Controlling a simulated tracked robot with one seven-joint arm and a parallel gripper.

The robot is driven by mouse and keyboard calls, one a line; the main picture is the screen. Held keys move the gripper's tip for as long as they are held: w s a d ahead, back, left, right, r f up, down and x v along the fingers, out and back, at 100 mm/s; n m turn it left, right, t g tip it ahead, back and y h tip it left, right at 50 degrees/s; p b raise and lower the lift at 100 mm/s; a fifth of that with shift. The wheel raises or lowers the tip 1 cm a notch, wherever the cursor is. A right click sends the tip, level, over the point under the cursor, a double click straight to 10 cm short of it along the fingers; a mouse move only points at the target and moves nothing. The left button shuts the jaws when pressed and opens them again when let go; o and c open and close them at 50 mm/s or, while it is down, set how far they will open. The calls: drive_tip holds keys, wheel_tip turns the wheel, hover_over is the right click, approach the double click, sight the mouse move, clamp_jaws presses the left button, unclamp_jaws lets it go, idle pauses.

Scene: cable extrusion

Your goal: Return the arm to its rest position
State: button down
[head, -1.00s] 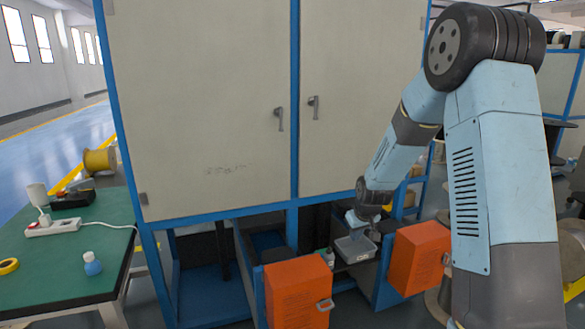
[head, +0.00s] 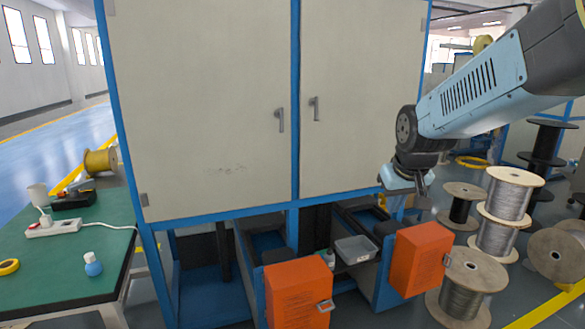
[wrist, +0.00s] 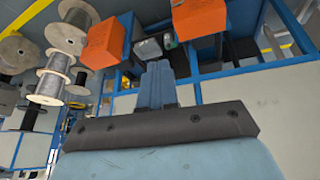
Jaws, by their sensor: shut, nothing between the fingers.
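My arm reaches in from the upper right in the head view. My gripper (head: 421,188) hangs at its end, in front of the right cabinet door's lower edge and above the right orange box. Its fingers point down. In the wrist view my gripper (wrist: 157,68) shows its two blue fingers together, shut, with nothing held between them. The grey bin (head: 356,249) stands in the open lower bay, below and left of my gripper and apart from it.
The tall cabinet (head: 220,110) fills the middle. Two orange boxes (head: 298,291) (head: 420,257) stick out below it. Wire spools (head: 497,238) stand stacked at the right. A green table (head: 60,260) with a bottle (head: 92,264) and a power strip (head: 53,228) stands at the left.

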drive_tip(key=s+r+m, duration=0.1)
drive_tip(key=s+r, duration=0.3)
drive_tip(key=s, duration=1.2)
drive_tip(key=shift+s+d+m, duration=0.15)
drive_tip(key=shift+d+m, duration=0.15)
drive_tip(key=shift+d, duration=0.1)
drive_tip(key=shift+r, duration=0.1)
